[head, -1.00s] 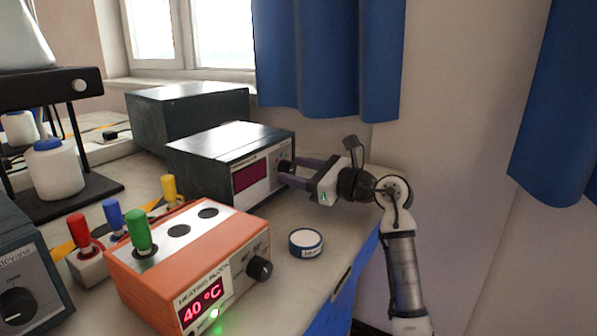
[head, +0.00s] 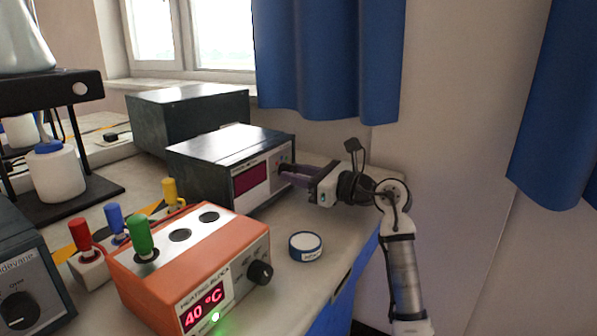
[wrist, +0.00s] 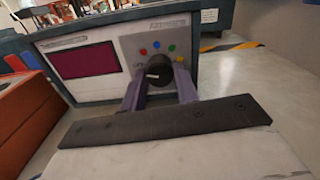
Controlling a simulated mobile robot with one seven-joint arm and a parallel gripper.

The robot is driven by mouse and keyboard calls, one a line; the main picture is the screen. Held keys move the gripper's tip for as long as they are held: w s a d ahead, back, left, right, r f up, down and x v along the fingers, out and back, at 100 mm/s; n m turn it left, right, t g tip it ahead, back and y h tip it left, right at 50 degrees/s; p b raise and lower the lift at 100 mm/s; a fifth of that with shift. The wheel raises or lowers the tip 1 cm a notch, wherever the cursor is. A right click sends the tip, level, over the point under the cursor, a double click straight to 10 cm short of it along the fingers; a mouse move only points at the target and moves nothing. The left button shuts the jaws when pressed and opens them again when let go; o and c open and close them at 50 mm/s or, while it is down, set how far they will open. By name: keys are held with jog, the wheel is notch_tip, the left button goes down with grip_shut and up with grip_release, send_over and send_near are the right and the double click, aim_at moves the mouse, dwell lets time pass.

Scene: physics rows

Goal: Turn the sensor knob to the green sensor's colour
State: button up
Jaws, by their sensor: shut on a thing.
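The sensor knob (wrist: 159,73) is black and round, on the front panel of the dark grey box (head: 225,160). A pale mark on the knob faces left, toward the "OFF" lettering. My gripper (head: 285,172) has its purple fingers on either side of the knob, shut on it; the wrist view shows them too (wrist: 160,88). The green sensor (head: 140,234) stands upright in a hole of the orange heating block (head: 190,258).
Red (head: 79,235), blue (head: 113,219) and yellow (head: 170,190) sensors stand behind the heating block. A white-and-blue round container (head: 305,246) lies near the bench's right edge. A larger dark box (head: 187,118) stands behind, near the window.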

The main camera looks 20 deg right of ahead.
jog(key=m+p, duration=0.4)
jog(key=m, duration=0.2)
jog(key=shift+r, duration=0.2)
jog(key=m+p, duration=0.5)
jog(key=shift+m, duration=0.3)
jog(key=m+p, duration=0.6)
jog(key=p, duration=0.1)
jog(key=shift+r+p, duration=0.15)
jog(key=shift+p, duration=0.2)
jog(key=m+p, duration=0.3)
jog(key=p, duration=0.1)
jog(key=shift+f+m+p, duration=0.25)
jog(key=shift+m+p, duration=0.65)
jog(key=shift+f, duration=0.1)
jog(key=o, duration=1)
jog(key=shift+c, duration=0.2)
